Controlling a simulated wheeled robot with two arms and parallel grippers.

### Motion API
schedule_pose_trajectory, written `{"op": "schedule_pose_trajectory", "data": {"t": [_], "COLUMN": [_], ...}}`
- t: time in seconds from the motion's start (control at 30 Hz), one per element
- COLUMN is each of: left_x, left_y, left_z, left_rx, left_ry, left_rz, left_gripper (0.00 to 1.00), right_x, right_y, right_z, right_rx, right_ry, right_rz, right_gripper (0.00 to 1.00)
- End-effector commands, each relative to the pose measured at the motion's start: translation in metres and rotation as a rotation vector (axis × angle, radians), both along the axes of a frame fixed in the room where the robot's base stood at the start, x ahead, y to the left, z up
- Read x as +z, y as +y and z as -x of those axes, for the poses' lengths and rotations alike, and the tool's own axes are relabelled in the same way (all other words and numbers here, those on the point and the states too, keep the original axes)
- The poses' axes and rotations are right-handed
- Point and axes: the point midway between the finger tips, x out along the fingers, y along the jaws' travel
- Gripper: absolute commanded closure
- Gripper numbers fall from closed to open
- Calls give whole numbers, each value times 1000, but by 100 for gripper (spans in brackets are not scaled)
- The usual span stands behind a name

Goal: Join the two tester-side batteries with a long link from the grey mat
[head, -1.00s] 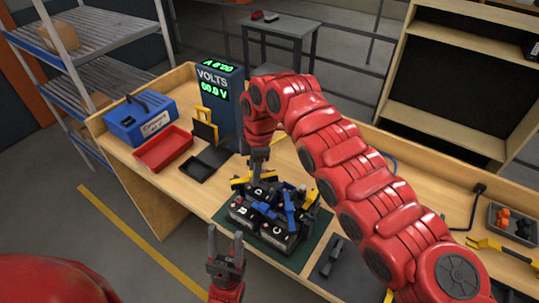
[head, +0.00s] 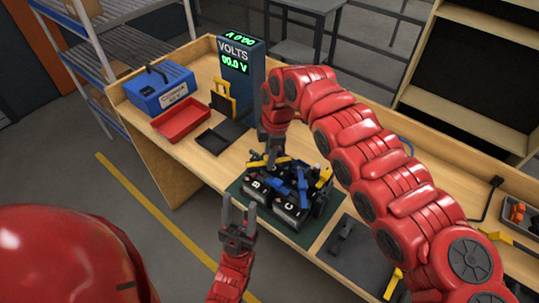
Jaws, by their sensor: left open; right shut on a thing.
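Several black batteries (head: 287,212) with white letters such as B and C stand close together on a green mat (head: 246,207). Blue and yellow pieces lie across their tops. The tester (head: 241,75) behind reads 00.0 V. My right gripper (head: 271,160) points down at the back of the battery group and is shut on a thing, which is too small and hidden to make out. My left gripper (head: 239,205) is open and empty, in front of the batteries at the mat's left edge. The grey mat (head: 338,262) right of them carries a dark piece (head: 347,238).
My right arm covers much of the bench's right part. A bin with orange things (head: 517,213) is at far right.

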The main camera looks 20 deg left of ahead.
Motion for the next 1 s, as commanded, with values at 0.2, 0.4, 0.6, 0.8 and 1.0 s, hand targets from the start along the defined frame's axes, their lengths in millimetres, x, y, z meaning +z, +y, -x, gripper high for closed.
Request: {"op": "schedule_pose_trajectory", "data": {"t": [0.2,0.4,0.6,0.8,1.0], "left_x": [0,-3,-9,-10,-9], "left_y": [0,0,0,0,0], "left_z": [0,0,0,0,0], "left_rx": [0,0,0,0,0], "left_ry": [0,0,0,0,0], "left_rz": [0,0,0,0,0], "left_gripper": [50,50,50,50,50], "right_x": [0,-1,-1,1,1], "right_y": [0,0,-1,-2,-1], "right_z": [0,0,0,0,0], "right_rx": [0,0,0,0,0], "right_ry": [0,-1,-1,0,0], "right_rz": [0,0,0,0,0], "right_gripper": [100,100,100,100,100]}}
